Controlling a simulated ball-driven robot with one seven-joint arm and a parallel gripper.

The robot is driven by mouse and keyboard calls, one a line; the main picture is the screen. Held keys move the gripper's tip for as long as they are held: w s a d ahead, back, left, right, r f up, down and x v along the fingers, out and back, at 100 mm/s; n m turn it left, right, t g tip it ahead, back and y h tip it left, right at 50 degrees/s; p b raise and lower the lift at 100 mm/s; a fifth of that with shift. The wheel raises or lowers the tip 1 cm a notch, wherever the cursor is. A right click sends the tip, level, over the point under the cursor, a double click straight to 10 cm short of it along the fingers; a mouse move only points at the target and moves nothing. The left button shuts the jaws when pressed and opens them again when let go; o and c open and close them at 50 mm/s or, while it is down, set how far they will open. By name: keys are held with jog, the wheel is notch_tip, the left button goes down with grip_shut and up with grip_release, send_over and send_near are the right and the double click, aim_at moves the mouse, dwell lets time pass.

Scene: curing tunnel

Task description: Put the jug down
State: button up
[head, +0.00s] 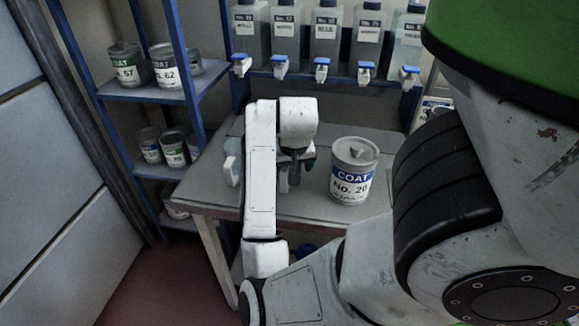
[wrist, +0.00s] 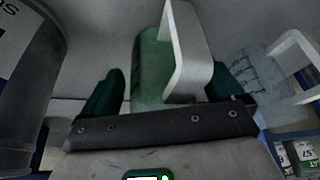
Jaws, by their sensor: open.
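A green jug with a white handle (wrist: 187,50) shows between the two dark green fingers of my gripper (wrist: 165,92) in the wrist view. The fingers are open, with a gap between the left finger and the jug. The jug's lower end is hidden by the gripper, so I cannot tell how it meets the surface. In the head view my gripper (head: 290,175) is low over the grey table (head: 290,207), and my arm hides nearly all of the jug.
A grey can labelled COAT No. 20 (head: 352,172) stands on the table, right of my gripper. A clear jug (wrist: 262,75) with a white handle is at the right in the wrist view. Dispenser bottles (head: 287,35) line the back. A blue shelf (head: 150,95) holds cans.

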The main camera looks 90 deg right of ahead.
jog(key=p+v, duration=0.6)
jog(key=v, duration=0.5)
jog(key=shift+w+n+h, duration=0.9)
jog(key=shift+w+n, duration=1.1)
jog(key=shift+w, duration=0.35)
jog(key=w+a+f+n+y, duration=0.1)
jog(key=w+a+f+n, duration=0.15)
jog(key=a+f, duration=0.2)
jog(key=w+a+f+n+t+y, duration=0.1)
jog(key=w+a+f+n, duration=0.1)
jog(key=a+f+n, duration=0.3)
jog(key=w+a+f+y, duration=0.1)
jog(key=w+a+f, duration=0.15)
jog(key=a, duration=0.35)
jog(key=s+a+f+n+y, duration=0.1)
jog(key=s+a+f, duration=0.2)
jog(key=a, duration=0.3)
jog(key=s+a+f+n+g+y, duration=0.1)
jog(key=s+a+f+n, duration=0.1)
jog(key=a+f, duration=0.3)
jog(key=shift+s+a+y+p, duration=0.4)
jog(key=shift+s+a, duration=0.2)
jog(key=shift+a, duration=0.6)
